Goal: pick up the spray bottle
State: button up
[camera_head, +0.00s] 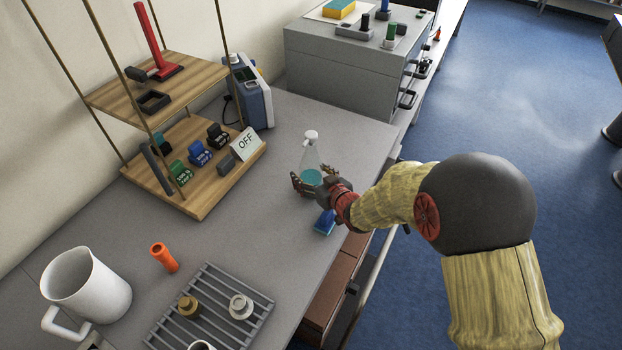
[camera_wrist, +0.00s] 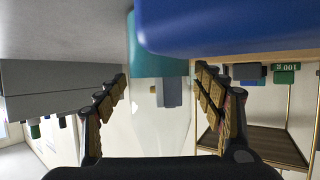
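The spray bottle (camera_head: 311,161) is clear with a white top and teal liquid in its lower part. It stands upright on the grey table near the right edge. My gripper (camera_head: 309,184) is low at the bottle, with its fingers spread on either side of it. In the wrist view, which is upside down, the bottle (camera_wrist: 160,112) is between the two open fingers (camera_wrist: 161,80), and I see no clear grip on it. Its teal base shows at the top, partly hidden by a blue object.
The blue object (camera_head: 325,222) lies just below my gripper, close to the table edge. A wooden shelf (camera_head: 222,186) with small boxes and an OFF sign stands left. A grey drawer cabinet (camera_head: 335,75) is behind. A white jug (camera_head: 88,285), orange tube (camera_head: 163,257) and rack (camera_head: 210,312) are nearer.

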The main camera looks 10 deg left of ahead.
jog(key=c, duration=1.5)
jog(key=shift+r, duration=0.1)
